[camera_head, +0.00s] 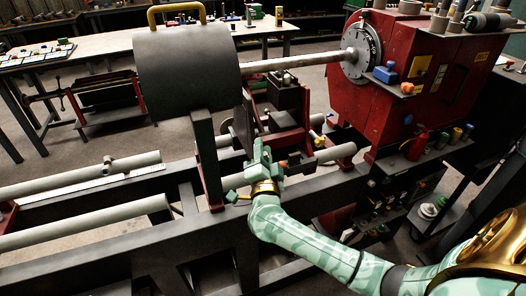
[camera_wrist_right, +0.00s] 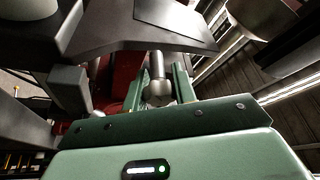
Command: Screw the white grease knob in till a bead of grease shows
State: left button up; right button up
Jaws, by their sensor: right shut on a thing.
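My right gripper (camera_head: 261,154) is at the middle of the lathe, beside the dark upright post under the big grey cylinder. In the right wrist view, its two green fingers are closed on a pale grey-white rounded knob (camera_wrist_right: 158,92) with a short stem running up from it. I take this to be the grease knob. The fingers sit on both sides of it. In the head view, the knob cannot be made out behind my gripper. No bead of grease can be made out in either view. My left gripper is not in view.
The big grey cylinder (camera_head: 188,72) with a yellow handle hangs above left of my gripper. A shaft (camera_head: 295,62) runs from it to the red headstock (camera_head: 410,90). Lathe rails (camera_head: 85,228) lie at left. A red bottle (camera_head: 417,146) and several small containers stand at right.

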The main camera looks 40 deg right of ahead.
jog(key=shift+o, duration=0.2)
jog(key=shift+r+m+g+p, duration=0.15)
jog(key=shift+m+g+p, duration=0.25)
jog(key=shift+m+p, duration=0.6)
jog(key=m+g+p, duration=0.1)
jog(key=m+p, duration=0.1)
jog(key=shift+s+p, duration=0.1)
jog(key=shift+p, duration=0.25)
jog(key=shift+c, duration=0.2)
jog(key=shift+o, duration=0.2)
jog(key=m+p, duration=0.1)
jog(key=m, duration=0.1)
jog(key=m+g+p, duration=0.1)
jog(key=p, duration=0.1)
jog(key=shift+f+m+y, duration=0.3)
jog(key=shift+m, duration=0.1)
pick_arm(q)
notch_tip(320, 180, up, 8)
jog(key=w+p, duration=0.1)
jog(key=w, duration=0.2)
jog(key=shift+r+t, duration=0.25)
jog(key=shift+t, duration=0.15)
pick_arm(e)
jog(key=shift+f+m+g, duration=0.2)
jog(key=shift+m+g, duration=0.1)
jog(key=shift+m, duration=0.3)
jog(key=shift+c, duration=0.2)
jog(key=shift+f, duration=0.1)
jog(key=o, duration=1)
